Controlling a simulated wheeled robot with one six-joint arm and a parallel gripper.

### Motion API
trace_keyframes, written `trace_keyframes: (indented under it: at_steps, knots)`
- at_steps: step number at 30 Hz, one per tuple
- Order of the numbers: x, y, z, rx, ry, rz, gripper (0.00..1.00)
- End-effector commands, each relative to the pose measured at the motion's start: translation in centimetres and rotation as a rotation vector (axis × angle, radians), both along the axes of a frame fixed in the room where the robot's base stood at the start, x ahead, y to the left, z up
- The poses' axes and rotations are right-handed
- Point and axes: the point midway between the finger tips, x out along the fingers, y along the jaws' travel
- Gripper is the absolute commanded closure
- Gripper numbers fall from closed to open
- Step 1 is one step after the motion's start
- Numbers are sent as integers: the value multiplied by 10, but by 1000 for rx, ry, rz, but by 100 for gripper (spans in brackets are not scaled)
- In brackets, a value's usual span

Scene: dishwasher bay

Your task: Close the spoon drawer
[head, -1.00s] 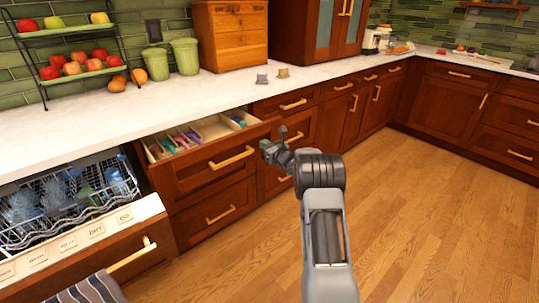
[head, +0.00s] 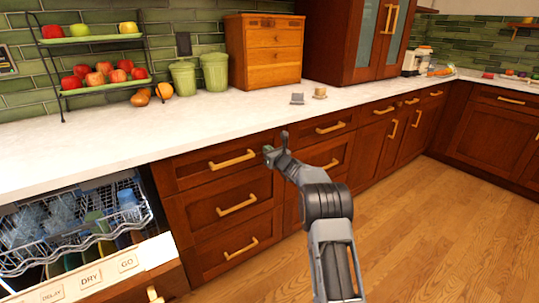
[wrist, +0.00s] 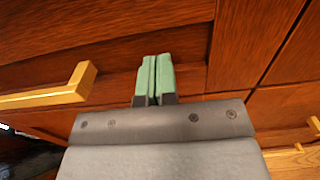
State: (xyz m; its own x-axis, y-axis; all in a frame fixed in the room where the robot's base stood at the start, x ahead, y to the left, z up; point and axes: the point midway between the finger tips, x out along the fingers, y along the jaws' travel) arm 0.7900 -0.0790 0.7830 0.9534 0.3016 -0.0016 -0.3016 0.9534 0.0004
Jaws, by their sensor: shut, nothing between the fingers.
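The spoon drawer (head: 195,166) is the top drawer to the right of the dishwasher. Its wooden front sits flush with the cabinet in the head view, and its inside is hidden. Its brass handle (head: 232,160) is level, and also shows at the left of the wrist view (wrist: 50,93). My gripper (head: 270,155) is at the right end of the drawer front, right of the handle. In the wrist view its green fingertips (wrist: 154,75) are together and empty, pointing at the wood. I cannot tell whether they touch it.
The dishwasher (head: 90,277) is open at the lower left with its rack (head: 75,235) pulled out. The white counter (head: 140,135) runs above, with a fruit stand (head: 95,85) and green canisters (head: 215,72). The wooden floor (head: 430,230) at the right is clear.

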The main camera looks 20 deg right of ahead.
Motion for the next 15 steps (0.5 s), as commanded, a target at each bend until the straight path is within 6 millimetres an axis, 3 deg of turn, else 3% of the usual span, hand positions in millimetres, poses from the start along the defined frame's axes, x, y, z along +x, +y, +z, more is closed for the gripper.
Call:
trace_keyframes:
  at_steps: [15]
  knots:
    - [3, 19, 5, 1, -8, 20, 100]
